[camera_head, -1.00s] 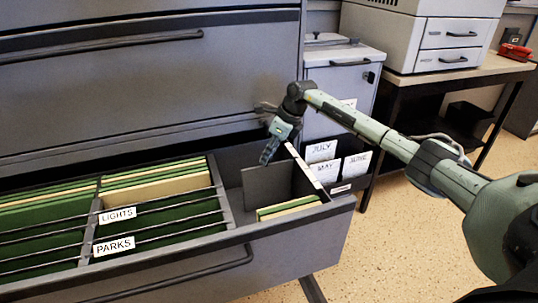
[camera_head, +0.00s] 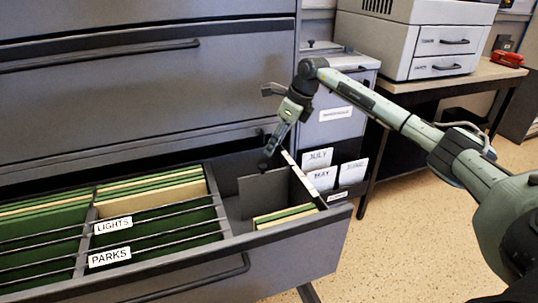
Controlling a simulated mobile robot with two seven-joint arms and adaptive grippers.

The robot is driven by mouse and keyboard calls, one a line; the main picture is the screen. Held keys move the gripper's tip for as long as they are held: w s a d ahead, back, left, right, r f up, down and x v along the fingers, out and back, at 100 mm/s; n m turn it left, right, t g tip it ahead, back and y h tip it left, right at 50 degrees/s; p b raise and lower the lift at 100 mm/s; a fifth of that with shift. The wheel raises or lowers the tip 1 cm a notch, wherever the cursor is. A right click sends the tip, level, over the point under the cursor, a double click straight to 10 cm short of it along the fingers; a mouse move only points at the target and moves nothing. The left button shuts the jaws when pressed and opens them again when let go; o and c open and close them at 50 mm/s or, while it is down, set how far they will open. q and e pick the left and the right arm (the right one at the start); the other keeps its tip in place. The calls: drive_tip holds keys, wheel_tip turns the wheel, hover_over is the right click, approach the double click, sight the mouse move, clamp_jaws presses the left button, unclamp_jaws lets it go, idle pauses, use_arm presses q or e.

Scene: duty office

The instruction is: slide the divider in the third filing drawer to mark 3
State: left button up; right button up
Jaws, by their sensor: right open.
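The third filing drawer (camera_head: 205,268) is pulled open. In its right compartment a dark grey divider plate (camera_head: 264,196) stands upright. A pale strip (camera_head: 300,172) runs along the compartment's right side; its marks are too small to read. My right gripper (camera_head: 268,157) is open and points down from above. Its fingertips are at the divider's top edge in the picture; I cannot tell whether they touch it or straddle it. My left gripper is not in view.
Green and tan folders (camera_head: 150,190) fill the drawer's left part, with LIGHTS (camera_head: 113,225) and PARKS (camera_head: 110,256) labels. A few folders (camera_head: 285,216) lie in front of the divider. A card holder with JULY (camera_head: 318,158) and other cards stands to the right.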

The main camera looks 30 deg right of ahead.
drive_tip(key=shift+v, duration=1.7)
drive_tip(key=shift+f, duration=0.1)
